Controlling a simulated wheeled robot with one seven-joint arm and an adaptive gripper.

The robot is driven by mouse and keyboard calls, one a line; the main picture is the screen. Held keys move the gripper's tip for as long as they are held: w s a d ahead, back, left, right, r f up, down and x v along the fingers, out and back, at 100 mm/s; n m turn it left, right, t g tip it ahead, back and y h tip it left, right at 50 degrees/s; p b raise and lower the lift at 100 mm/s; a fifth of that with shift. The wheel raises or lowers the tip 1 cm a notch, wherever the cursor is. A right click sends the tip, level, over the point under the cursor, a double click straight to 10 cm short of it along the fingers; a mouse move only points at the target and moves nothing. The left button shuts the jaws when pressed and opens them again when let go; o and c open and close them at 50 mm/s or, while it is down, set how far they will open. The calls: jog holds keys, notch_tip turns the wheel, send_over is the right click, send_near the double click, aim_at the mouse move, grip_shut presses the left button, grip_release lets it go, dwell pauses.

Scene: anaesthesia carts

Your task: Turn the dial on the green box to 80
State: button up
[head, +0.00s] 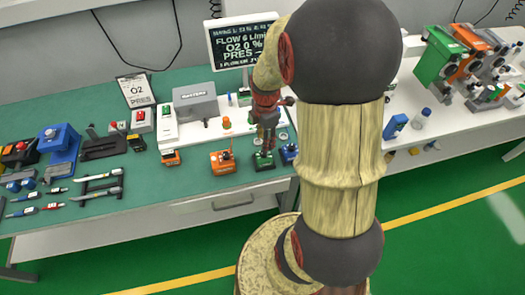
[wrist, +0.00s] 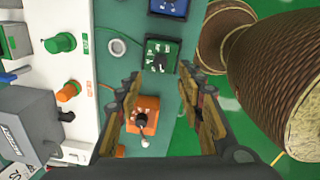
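The green box (head: 264,163) is small and stands on the green table near its front edge, with a dark dial face on top. It also shows in the wrist view (wrist: 175,64), where a black dial knob (wrist: 161,58) sits amid white markings too small to read. My gripper (head: 266,145) is above the green box, pointing down. In the wrist view my gripper (wrist: 158,73) is open and empty, its fingertips either side of the near part of the green box. I cannot tell whether they touch it.
An orange box (head: 223,163) with a dial stands left of the green box, and a blue box (head: 289,152) stands right. A white panel with green and orange knobs (wrist: 68,91) runs behind. A grey device (head: 195,101) and a monitor (head: 240,45) stand farther back.

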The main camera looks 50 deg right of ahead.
notch_tip(320, 180, down, 7)
jog(key=shift+w+d+f+b, duration=0.1)
jog(key=shift+f+b, duration=0.05)
jog(key=shift+b, duration=0.6)
jog(key=shift+c, duration=0.4)
grip_shut()
